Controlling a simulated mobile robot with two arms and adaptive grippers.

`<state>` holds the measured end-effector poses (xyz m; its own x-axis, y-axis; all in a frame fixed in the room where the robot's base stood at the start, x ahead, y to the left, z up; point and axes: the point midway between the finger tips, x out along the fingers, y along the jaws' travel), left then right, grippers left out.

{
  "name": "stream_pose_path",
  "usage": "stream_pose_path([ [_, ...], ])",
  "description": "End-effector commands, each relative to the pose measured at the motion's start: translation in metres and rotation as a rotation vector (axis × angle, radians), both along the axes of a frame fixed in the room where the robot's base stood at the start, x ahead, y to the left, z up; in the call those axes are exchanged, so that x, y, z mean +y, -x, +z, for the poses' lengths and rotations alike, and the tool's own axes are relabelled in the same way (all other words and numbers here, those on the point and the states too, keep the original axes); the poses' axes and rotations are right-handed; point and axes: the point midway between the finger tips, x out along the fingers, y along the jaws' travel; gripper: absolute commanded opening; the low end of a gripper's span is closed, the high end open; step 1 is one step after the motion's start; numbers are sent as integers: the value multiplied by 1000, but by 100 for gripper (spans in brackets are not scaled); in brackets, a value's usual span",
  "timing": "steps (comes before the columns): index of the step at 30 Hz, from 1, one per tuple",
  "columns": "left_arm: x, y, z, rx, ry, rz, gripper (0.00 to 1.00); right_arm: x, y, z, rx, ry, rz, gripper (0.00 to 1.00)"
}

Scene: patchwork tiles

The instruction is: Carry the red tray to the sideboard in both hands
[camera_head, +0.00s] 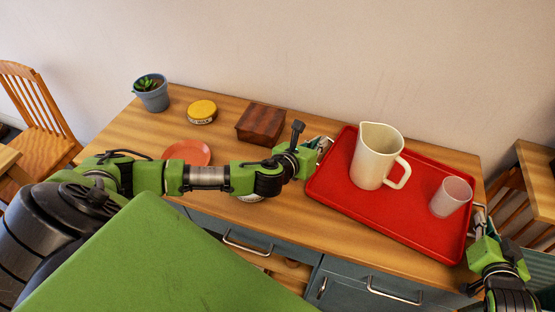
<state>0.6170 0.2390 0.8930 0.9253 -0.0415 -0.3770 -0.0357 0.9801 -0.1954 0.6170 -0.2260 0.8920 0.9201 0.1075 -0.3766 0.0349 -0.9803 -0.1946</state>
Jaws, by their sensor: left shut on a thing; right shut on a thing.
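The red tray (345,200) is over the right part of the wooden-topped sideboard (290,215). I cannot tell whether it rests on the top or hangs just above it. A cream pitcher (373,157) and a clear tumbler (449,198) stand upright on the tray. My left gripper (321,146) is shut on the tray's left edge. My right gripper (480,216) is shut on the tray's right edge, its fingers partly hidden.
On the sideboard's left part are a potted plant (151,92), a yellow-lidded tin (202,111), a brown wooden box (260,123) and an orange plate (188,152). Wooden chairs stand left (36,110) and right (507,200). The wall is behind.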

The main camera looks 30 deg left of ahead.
Motion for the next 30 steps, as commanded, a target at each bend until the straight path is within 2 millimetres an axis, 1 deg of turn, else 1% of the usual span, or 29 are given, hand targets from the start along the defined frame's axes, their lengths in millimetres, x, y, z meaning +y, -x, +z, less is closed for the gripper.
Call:
stream_pose_path([
  [5,0,-1,-9,-4,1,-1,0,0,0,-11,-3,-1,1,0],
  [6,0,0,-10,1,0,0,15,0,1,-13,6,0,0,15],
  [7,0,0,-10,1,0,0,23,0,1,-14,8,0,0,23],
  [8,0,0,-10,2,0,0,24,0,2,-14,10,-1,0,24],
  [17,0,0,-10,0,0,0,24,2,4,-19,18,-3,1,24],
  [20,0,4,-9,1,-1,-1,24,2,4,-19,19,-4,1,24],
  [23,1,13,-6,2,0,-2,24,2,4,-19,20,-4,1,24],
  [30,3,47,8,1,0,-2,24,2,4,-20,21,-6,0,24],
])
